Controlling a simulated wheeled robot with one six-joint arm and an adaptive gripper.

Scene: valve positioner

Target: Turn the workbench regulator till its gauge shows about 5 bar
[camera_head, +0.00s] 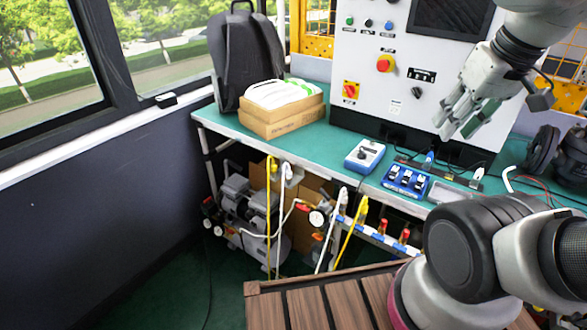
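A small round gauge (317,218) with a white face and dark rim hangs below the front edge of the workbench (310,150). It is too small for me to read its needle. Red parts show next to it; I cannot tell which one is the regulator's knob. My gripper (452,124) is at the upper right, in front of the white control panel and above the bench top. Its fingers look spread and hold nothing. It is well apart from the gauge, up and to the right of it.
A grey compressor (240,210) with small gauges stands under the bench. Yellow and white hoses hang in front of it. A blue-white manifold (375,236) with red fittings runs along the front. A blue box (365,156) and a cardboard box (282,117) stand on top.

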